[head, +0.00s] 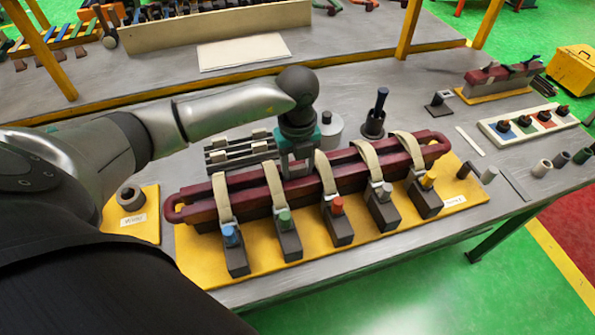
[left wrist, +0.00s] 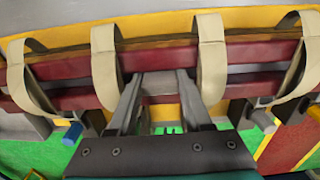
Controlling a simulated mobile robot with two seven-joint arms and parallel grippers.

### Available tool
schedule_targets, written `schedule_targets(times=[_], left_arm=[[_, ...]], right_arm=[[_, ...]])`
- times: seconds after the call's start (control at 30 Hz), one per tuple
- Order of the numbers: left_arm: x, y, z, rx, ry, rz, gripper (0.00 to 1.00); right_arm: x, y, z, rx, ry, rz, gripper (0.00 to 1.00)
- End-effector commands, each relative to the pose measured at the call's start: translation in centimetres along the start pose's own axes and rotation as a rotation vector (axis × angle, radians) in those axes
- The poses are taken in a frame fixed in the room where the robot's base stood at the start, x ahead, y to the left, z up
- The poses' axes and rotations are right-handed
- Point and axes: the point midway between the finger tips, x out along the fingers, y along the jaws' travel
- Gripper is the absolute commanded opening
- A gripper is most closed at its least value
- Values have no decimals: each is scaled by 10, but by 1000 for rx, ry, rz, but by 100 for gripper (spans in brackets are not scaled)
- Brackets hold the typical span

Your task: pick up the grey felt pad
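My left gripper (head: 297,168) points down at the maroon coil bundle (head: 340,178), between the second and third cream straps from the left. Its two fingers stand apart, also in the left wrist view (left wrist: 160,85). A small flat grey piece, which looks like the grey felt pad (left wrist: 158,84), spans the gap between the fingertips, over the maroon bars. I cannot tell whether the fingers press on it or only stand around it. In the head view the fingers mostly hide this piece. My right gripper is not in view.
Several cream straps (head: 373,158) arch over the coil, with dark blocks and coloured knobs in front on a yellow board (head: 300,252). A dark slotted rack (head: 240,152), a grey cylinder (head: 329,132) and a dark peg stand (head: 374,118) are behind. The grey table (head: 420,95) has free room at back right.

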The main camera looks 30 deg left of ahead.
Motion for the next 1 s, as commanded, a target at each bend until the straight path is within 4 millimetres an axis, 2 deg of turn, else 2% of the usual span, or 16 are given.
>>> schedule_targets(times=[0.03, 0.33, 0.6, 0.77, 0.87, 1.0], left_arm=[[0, 0, 0, 0, 0, 0, 34], [0, 0, 0, 0, 0, 0, 0], [-1, 0, 0, 0, -1, -1, 0], [-10, 0, 1, 0, -1, -1, 0], [-23, -1, 1, 0, -2, -3, 0], [-54, -1, 2, 0, -5, -6, 0]], right_arm=[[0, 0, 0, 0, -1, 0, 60], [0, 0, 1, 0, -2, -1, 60], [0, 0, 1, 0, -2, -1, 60], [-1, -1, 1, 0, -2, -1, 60], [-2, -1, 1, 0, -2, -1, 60], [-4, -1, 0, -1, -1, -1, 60]])
